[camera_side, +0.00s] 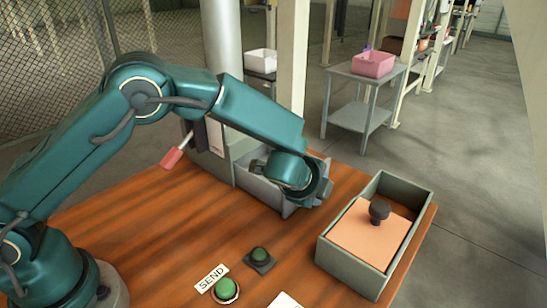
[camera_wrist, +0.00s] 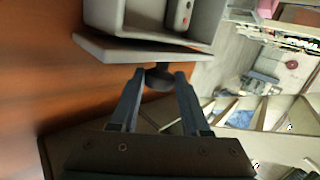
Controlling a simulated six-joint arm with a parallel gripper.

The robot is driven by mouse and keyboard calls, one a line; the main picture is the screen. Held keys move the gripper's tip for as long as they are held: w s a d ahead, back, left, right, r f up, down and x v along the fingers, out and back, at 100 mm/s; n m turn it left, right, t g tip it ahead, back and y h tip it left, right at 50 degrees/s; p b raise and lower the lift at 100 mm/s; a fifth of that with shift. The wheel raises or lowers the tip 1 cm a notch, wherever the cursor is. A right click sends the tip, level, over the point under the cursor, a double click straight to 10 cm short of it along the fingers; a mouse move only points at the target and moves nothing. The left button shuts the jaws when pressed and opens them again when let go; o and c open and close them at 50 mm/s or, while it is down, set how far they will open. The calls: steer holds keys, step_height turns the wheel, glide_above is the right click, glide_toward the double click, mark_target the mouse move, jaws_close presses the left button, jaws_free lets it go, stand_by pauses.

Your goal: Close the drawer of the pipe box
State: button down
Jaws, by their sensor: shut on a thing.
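The grey pipe box (camera_side: 218,166) stands at the back of the wooden table, partly hidden behind my arm. Its drawer (camera_side: 262,188) is pulled out toward the right. In the wrist view, the open drawer (camera_wrist: 128,12) shows a grey piece with dark spots (camera_wrist: 180,14) inside and a flat front panel (camera_wrist: 125,50). My gripper (camera_wrist: 160,74) is shut on the dark round knob (camera_wrist: 160,80) of that front panel. In the side view, my gripper (camera_side: 318,192) is at the drawer's front end, and my wrist hides the knob.
A grey open box (camera_side: 345,263) holding an orange panel with a black knob (camera_side: 379,211) stands at the right edge of the table. A red-ended lever (camera_side: 173,157) sticks out beside the pipe box. Green buttons (camera_side: 226,289) and a SEND label (camera_side: 212,278) are at the front.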

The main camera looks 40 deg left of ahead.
stand_by(0.3)
steer(key=a, duration=1.5)
steer(key=shift+a, duration=0.1)
steer(key=shift+c, duration=1.9)
jaws_free()
steer(key=shift+r, duration=0.1)
steer(key=shift+v, duration=2.55)
